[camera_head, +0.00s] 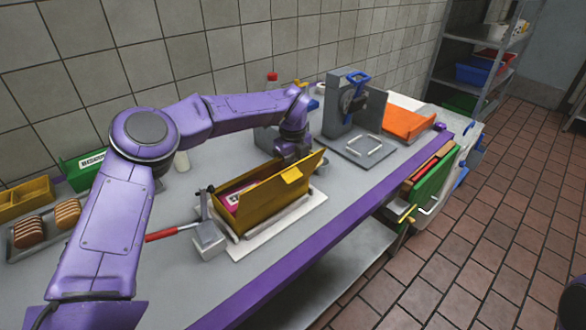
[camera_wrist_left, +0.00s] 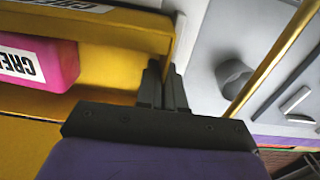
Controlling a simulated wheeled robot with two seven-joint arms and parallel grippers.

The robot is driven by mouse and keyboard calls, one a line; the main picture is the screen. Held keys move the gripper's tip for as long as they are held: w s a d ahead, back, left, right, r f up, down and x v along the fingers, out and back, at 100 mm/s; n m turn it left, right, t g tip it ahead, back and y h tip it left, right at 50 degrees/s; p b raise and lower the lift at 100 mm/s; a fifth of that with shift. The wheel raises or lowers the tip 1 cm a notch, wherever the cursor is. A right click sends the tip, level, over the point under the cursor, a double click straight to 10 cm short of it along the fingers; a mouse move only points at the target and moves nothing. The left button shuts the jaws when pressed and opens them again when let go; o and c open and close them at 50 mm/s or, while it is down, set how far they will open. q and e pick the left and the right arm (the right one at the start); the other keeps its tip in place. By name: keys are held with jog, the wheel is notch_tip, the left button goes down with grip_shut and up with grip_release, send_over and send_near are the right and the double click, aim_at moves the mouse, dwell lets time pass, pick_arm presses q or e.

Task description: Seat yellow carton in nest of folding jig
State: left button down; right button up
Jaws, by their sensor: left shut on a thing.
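The yellow carton (camera_head: 263,205) stands open-topped over the pale folding jig (camera_head: 305,209), with its lid or long side raised. A pink packet (camera_head: 233,196) lies inside it; the packet also shows in the left wrist view (camera_wrist_left: 62,62). My left gripper (camera_head: 291,158) is at the carton's far right end. In the left wrist view, its dark fingers (camera_wrist_left: 166,80) are shut on the yellow carton's edge (camera_wrist_left: 115,35). The nest is mostly hidden under the carton, so I cannot tell how fully the carton sits in it. My right gripper is not in view.
A red-handled toggle clamp (camera_head: 170,233) stands at the jig's left end. A grey press with a blue handle (camera_head: 352,105) and an orange item (camera_head: 405,123) stand at the back right. The front table strip is clear.

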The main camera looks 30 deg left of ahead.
pick_arm(q)
jog(key=c, duration=1.2)
grip_release()
notch_tip(320, 180, up, 10)
jog(key=shift+r+b, duration=0.25)
jog(key=shift+b, duration=0.2)
